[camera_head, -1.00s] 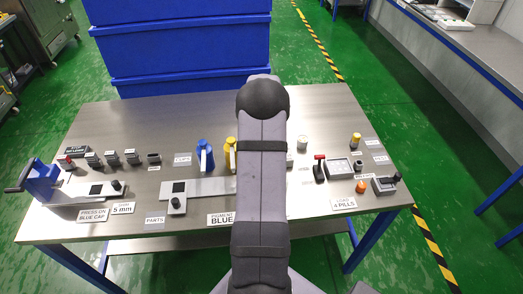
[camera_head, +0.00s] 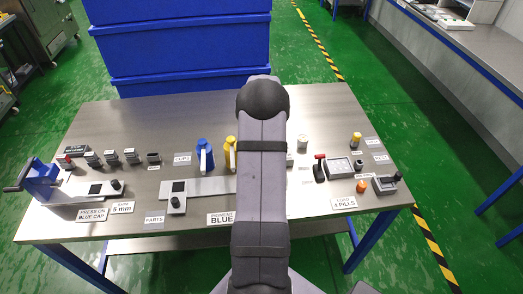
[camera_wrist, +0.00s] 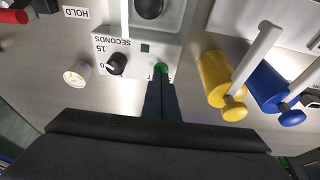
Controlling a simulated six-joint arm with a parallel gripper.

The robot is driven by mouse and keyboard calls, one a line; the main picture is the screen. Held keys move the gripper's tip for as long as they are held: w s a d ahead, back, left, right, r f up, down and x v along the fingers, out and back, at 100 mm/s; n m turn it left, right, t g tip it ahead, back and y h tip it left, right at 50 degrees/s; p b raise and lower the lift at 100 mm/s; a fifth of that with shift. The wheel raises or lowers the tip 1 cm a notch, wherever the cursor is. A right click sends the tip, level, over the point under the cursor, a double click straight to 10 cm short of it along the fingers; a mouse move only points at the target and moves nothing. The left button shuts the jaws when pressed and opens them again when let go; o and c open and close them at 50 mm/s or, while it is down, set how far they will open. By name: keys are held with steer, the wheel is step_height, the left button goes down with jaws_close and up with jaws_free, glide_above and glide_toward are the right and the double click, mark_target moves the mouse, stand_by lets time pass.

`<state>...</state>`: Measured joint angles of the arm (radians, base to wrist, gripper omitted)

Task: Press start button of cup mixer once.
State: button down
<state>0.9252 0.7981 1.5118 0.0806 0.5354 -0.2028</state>
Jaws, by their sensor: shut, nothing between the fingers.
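In the head view my arm hides the mixer and the gripper.
A yellow bottle (camera_wrist: 215,80) and a blue bottle (camera_wrist: 268,85) with handles stand right of the gripper in the wrist view. A white-topped round part (camera_wrist: 77,75) stands left. A red-handled device (camera_head: 319,167) is right of my arm in the head view.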

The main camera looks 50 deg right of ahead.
steer(key=shift+f+b, duration=0.3)
steer(key=shift+f, duration=0.3)
steer(key=shift+r, duration=0.1)
stand_by(0.3)
steer(key=shift+r+p, duration=2.4)
steer(key=shift+r, duration=1.1)
